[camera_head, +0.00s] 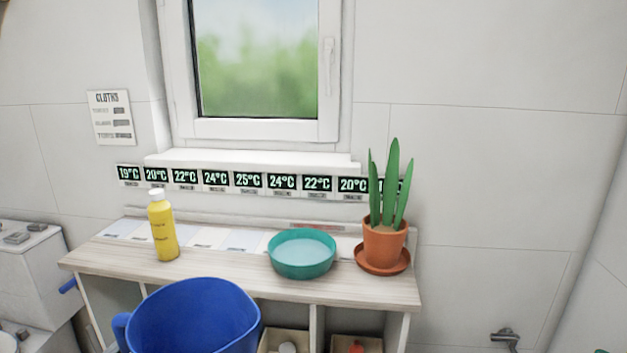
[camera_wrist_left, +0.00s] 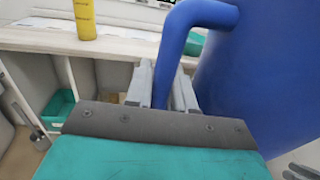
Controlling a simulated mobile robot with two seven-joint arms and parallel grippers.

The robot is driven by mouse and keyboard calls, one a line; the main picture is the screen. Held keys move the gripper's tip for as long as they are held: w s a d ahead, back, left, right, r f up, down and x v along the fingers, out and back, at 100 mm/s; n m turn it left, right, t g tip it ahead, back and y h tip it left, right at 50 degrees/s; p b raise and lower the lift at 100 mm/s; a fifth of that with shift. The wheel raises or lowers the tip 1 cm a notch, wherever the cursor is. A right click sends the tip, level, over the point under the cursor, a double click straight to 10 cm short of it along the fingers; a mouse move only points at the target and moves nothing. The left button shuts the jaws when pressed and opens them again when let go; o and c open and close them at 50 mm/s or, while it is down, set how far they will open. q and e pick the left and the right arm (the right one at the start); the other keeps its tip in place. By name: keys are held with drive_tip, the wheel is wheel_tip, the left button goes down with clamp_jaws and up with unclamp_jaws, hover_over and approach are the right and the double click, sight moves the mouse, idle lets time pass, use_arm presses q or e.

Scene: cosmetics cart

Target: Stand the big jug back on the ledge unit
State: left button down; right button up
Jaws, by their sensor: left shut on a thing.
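The big jug (camera_head: 195,318) is blue, with its open top showing at the bottom of the head view, in front of the ledge unit's top. In the left wrist view the jug (camera_wrist_left: 255,85) fills the right side. My left gripper (camera_wrist_left: 163,88) is shut on its handle, with one finger on each side. The ledge unit (camera_head: 375,290) has a pale wooden top and open compartments below. My right gripper is not clearly seen; a grey shape at the lower right of the wrist view cannot be told.
On the ledge stand a yellow bottle (camera_head: 162,232), a teal bowl (camera_head: 302,255) and a potted plant (camera_head: 384,242) on a saucer. Bare top shows between bottle and bowl. Boxes (camera_head: 357,344) sit in the compartments. A window and a row of temperature labels (camera_head: 248,181) are behind.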

sight(187, 333)
use_arm(q)
drive_tip(key=d+y, duration=0.1)
drive_tip(key=s+d+n+y, duration=0.1)
drive_tip(key=d, duration=0.1)
drive_tip(key=d+f+n+y, duration=0.1)
drive_tip(key=d, duration=0.1)
drive_tip(key=shift+s+t+y, duration=0.3)
drive_tip(key=shift+s, duration=0.05)
drive_tip(key=shift+d+r+n+y, duration=0.2)
drive_tip(key=shift+d+n+y, duration=0.3)
drive_tip(key=shift+d, duration=0.35)
drive_tip(key=shift+w+a, duration=0.1)
drive_tip(key=shift+w, duration=0.05)
